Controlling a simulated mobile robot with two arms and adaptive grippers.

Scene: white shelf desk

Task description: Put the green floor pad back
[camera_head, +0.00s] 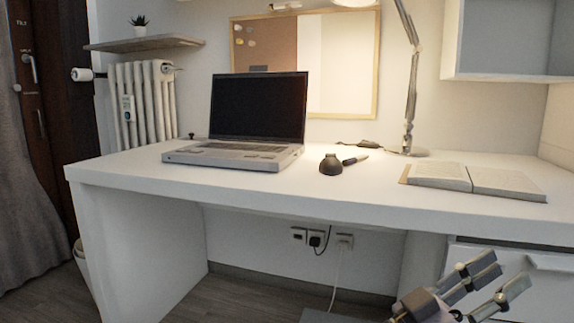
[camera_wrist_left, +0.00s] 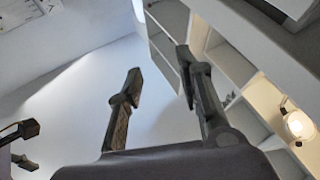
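No green floor pad shows in either view. My left gripper (camera_head: 503,276) is at the lower right of the head view, in front of the desk drawers and below the desktop. Its two fingers are spread with nothing between them. In the left wrist view the fingers (camera_wrist_left: 158,62) are also apart and empty, pointing up toward a pale wall and shelving. Dark finger-like parts at the left edge of the wrist view may be my right gripper (camera_wrist_left: 24,147); their state is unclear.
The wooden floor (camera_head: 235,297) below is partly visible.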

